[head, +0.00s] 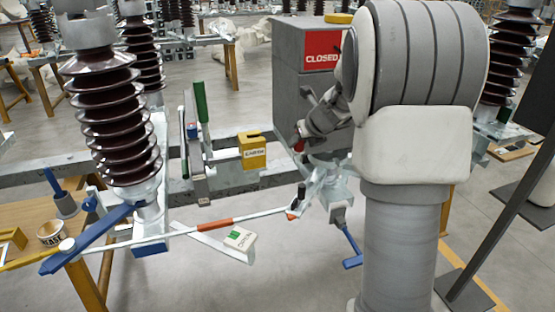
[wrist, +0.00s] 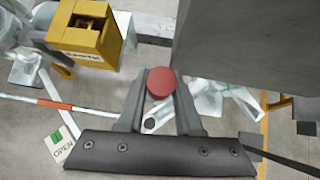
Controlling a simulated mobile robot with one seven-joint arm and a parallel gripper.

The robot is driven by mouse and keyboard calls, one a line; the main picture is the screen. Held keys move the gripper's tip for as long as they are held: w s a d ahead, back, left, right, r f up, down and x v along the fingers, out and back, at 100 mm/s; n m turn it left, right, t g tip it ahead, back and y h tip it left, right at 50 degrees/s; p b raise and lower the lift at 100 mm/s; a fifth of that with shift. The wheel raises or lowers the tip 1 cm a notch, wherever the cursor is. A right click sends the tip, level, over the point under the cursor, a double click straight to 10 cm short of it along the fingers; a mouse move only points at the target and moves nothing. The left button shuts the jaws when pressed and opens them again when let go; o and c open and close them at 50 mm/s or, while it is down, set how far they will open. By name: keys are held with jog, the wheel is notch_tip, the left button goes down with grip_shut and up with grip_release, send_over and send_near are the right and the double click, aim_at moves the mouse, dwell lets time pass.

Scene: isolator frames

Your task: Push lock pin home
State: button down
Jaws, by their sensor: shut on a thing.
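The lock pin's red round knob (wrist: 161,82) shows end-on between my fingertips in the wrist view. My gripper (wrist: 160,98) is shut on it. In the head view my gripper (head: 302,137) is in front of the grey box, and a small part of the red knob (head: 299,146) shows at its tips. The pin's shank and its hole are hidden, so I cannot tell how deep the pin sits.
The grey box (head: 287,80) bears a red CLOSED sign (head: 323,50). A yellow EARTH block (head: 252,152) stands left of my gripper. A red-banded rod (head: 215,224) runs below, beside an OPEN plate (head: 240,238). A ribbed brown insulator (head: 112,120) stands at left.

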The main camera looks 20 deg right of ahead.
jog(key=m+b, duration=0.1)
jog(key=b, duration=0.2)
send_over(309, 177)
jog(key=s, duration=0.2)
notch_tip(309, 177, down, 2)
notch_tip(309, 177, down, 6)
jog(key=b, duration=0.6)
jog(key=shift+s+f+h+b, duration=0.2)
jog(key=shift+h+b, duration=0.1)
jog(key=shift+h, duration=0.1)
jog(key=shift+p, duration=0.35)
jog(key=shift+f, duration=0.2)
jog(key=shift+f+b, duration=1.65)
jog(key=shift+f, duration=0.6)
jog(key=shift+f, duration=0.1)
jog(key=c, duration=0.5)
grip_release()
